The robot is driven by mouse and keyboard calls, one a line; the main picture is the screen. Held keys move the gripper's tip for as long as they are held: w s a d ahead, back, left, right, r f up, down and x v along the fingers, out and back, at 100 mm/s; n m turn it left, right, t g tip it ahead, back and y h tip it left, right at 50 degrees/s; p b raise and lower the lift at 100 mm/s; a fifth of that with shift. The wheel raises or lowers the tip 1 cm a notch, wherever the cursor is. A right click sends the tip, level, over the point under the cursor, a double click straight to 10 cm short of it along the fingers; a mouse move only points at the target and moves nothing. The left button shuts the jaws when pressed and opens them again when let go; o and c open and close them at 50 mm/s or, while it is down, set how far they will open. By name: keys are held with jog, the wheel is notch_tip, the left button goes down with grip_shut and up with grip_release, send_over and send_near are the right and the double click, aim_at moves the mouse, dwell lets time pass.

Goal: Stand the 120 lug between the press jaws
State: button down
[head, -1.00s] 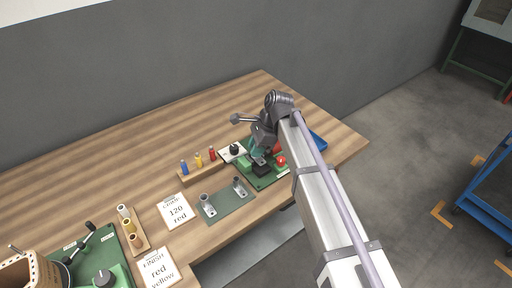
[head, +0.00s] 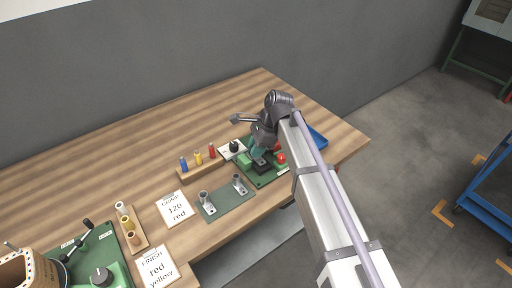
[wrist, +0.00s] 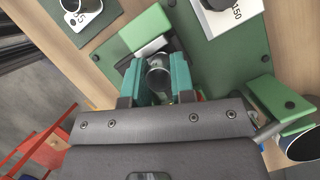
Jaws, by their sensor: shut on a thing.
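My gripper (wrist: 158,85) has teal fingers shut on a metal lug (wrist: 158,76), whose round open barrel faces the wrist camera. In the head view my gripper (head: 261,152) is low over the green press plate (head: 278,178). The press shows in the wrist view as a green block (wrist: 143,32) with a pale grey face close beside the lug, and another green block (wrist: 283,96) to the right. The lug's lower end is hidden, so I cannot tell whether it touches the plate or how it sits between the jaws. The lug's size mark is not visible.
Two other lugs (head: 203,196) (head: 239,184) stand on a grey-green mat (head: 224,204). A card (head: 174,209) reads 120 red. A rack (head: 201,168) holds blue, yellow and red pieces. A black knob (head: 234,146) on a white plate and a red knob (head: 281,158) flank my gripper.

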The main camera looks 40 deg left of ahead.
jog(key=shift+r, duration=0.1)
jog(key=shift+r+p, duration=1.4)
jog(key=shift+p, duration=0.1)
jog(key=shift+f+b, duration=0.35)
jog(key=shift+f+b, duration=0.5)
jog(key=shift+f+b, duration=0.7)
jog(key=c, duration=0.9)
grip_release()
jog(key=shift+r, duration=0.15)
jog(key=shift+o, duration=0.6)
